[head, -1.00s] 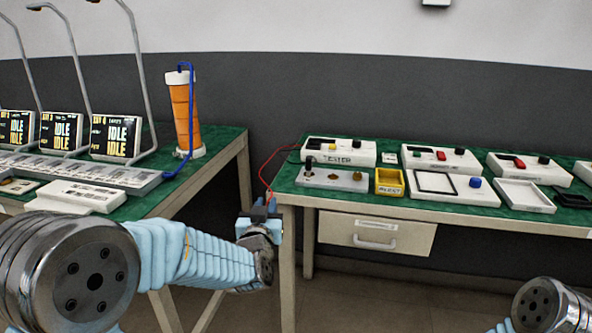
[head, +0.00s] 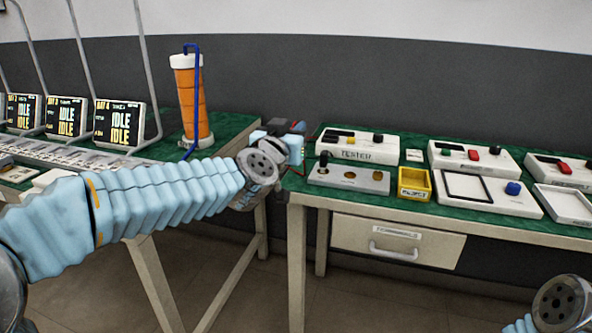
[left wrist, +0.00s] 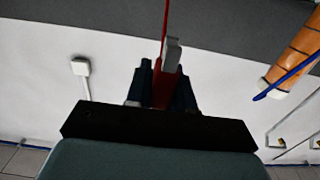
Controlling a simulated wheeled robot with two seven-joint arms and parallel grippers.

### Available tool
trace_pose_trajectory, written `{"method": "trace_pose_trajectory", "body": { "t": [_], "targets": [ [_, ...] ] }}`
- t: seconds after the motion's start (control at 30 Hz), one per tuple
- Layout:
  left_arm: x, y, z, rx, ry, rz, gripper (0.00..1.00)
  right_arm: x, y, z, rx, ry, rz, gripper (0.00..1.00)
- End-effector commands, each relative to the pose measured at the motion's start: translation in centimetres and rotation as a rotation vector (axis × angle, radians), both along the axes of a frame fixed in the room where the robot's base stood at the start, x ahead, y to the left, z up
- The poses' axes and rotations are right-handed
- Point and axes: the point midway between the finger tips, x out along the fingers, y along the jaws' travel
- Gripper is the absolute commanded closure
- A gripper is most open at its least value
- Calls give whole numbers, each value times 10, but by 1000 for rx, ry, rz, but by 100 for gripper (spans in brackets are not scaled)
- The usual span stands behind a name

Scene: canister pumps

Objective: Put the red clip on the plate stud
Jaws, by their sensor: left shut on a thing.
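The red clip (left wrist: 160,96) is between the fingers of my left gripper (left wrist: 163,84) in the left wrist view. A red lead runs up from it, and a grey tip shows beside it. In the head view my left gripper (head: 298,130) is raised by the left edge of the right-hand table, left of the tester (head: 358,149). The grey plate (head: 340,181) lies in front of the tester, right of the gripper. It bears a black post (head: 324,158) and small brass-coloured studs (head: 377,176). My right gripper is out of view; only part of that arm shows at lower right.
A yellow bin (head: 413,184) stands right of the plate. A white unit with a blue knob (head: 513,188) and a white tray (head: 568,203) lie further right. An orange canister (head: 187,102) stands on the left table. A gap separates the tables.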

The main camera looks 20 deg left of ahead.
Motion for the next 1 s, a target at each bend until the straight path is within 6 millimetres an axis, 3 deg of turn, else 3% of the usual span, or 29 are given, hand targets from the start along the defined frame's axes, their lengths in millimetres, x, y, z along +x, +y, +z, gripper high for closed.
{"method": "trace_pose_trajectory", "body": {
  "t": [0.03, 0.1, 0.2, 0.4, 0.57, 0.73, 0.87, 1.0],
  "targets": [
    [15, 2, -18, 9, 1, 4, 100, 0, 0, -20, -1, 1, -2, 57],
    [35, 7, -28, 9, 0, 7, 100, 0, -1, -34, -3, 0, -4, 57],
    [63, 13, -41, 9, 3, 7, 100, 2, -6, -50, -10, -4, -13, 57],
    [91, 18, -70, 4, 2, 4, 100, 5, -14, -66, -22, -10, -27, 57],
    [100, 18, -77, 2, 0, 2, 100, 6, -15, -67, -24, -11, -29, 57],
    [111, 22, -96, 1, 4, 3, 100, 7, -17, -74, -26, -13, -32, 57],
    [110, 20, -114, 0, 2, 1, 100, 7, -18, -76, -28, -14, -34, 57],
    [109, 20, -114, 1, -1, 0, 100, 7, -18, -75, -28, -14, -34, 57]
  ]
}}
